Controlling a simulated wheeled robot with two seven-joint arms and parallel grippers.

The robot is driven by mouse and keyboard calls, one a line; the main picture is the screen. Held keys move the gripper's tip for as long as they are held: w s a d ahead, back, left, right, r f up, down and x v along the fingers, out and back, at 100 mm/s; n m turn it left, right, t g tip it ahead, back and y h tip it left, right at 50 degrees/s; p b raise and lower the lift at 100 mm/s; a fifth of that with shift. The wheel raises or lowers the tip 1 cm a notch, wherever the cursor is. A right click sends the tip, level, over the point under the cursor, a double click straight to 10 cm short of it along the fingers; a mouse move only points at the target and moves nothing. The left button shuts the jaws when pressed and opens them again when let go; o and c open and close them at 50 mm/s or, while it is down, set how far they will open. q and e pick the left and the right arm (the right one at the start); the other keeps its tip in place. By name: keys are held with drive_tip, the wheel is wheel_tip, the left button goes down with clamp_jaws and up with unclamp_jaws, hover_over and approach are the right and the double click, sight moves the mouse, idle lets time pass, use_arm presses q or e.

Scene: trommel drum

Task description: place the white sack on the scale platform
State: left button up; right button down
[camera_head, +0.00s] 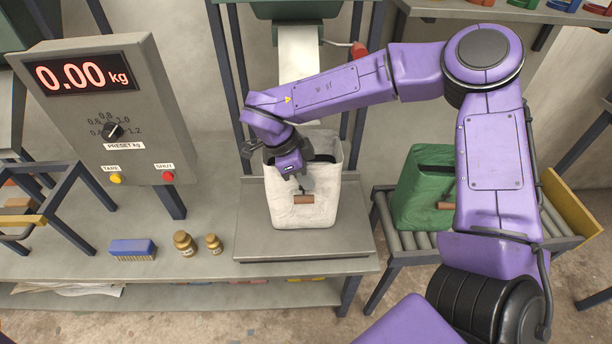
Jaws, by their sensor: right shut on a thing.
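The white sack (318,212) is upright and open-topped, over the grey scale platform (255,240). I cannot tell whether its base rests on the platform or hangs just above it. My right gripper (303,187) reaches down at the sack's front side and is shut on the sack near its brown grip. The arm and gripper hide part of the sack's rim and mouth. The scale display (84,75) reads 0.00 kg. My left gripper is not in view.
A green sack (421,195) stands on the roller conveyor (395,238) at the right. A chute (299,55) comes down behind the white sack. A blue brush (132,247) and two brass weights (185,243) lie on the bench left of the platform.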

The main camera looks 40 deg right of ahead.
drive_tip(key=shift+s+f, duration=0.1)
drive_tip(key=shift+f, duration=0.1)
drive_tip(key=c, duration=1.2)
unclamp_jaws()
drive_tip(key=shift+f, duration=0.15)
drive_tip(key=shift+c, duration=0.2)
drive_tip(key=v, duration=1.2)
drive_tip(key=shift+d, duration=0.1)
